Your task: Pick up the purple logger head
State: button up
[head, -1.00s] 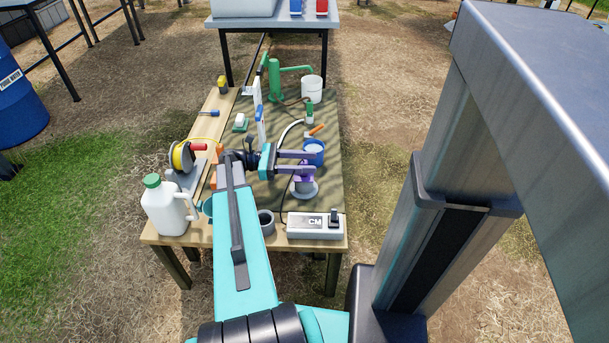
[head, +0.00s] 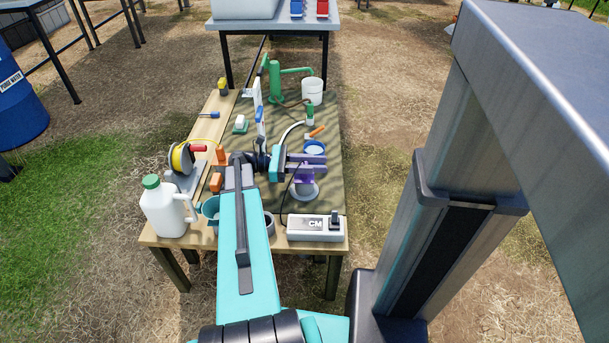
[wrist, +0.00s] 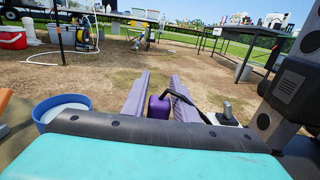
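The purple logger head (head: 304,186) is on a round white base (head: 306,197) at the right side of the near table, with a dark cable running from it. My gripper (head: 316,166) reaches over it from the left, its fingers pointing right. In the wrist view the logger head (wrist: 159,108) sits between the two lavender fingers of my gripper (wrist: 159,82). The fingers are apart, with a narrow gap on the left of the head; contact on the right cannot be told. The lower part of the head is hidden behind my gripper body.
A blue cup (head: 315,148) stands just behind my fingers. A grey meter box (head: 315,228) lies in front, near the table edge. The table's right edge is close.

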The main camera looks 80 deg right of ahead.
grip_shut()
notch_tip(320, 180, up, 8)
jog(key=p, duration=0.3)
jog(key=w+a+p, duration=0.1)
jog(key=w+p, duration=0.4)
jog(key=w, duration=0.8)
jog(key=shift+w+a+f, duration=0.15)
jog(key=shift+a+f, duration=0.05)
jog(key=w+p, duration=0.1)
jog(key=p, duration=0.4)
jog(key=shift+p, duration=0.3)
jog(key=w+p, duration=0.1)
jog(key=p, duration=0.6)
jog(key=shift+a, duration=0.2)
jog(key=shift+w+p, duration=0.4)
jog(key=shift+p, duration=0.8)
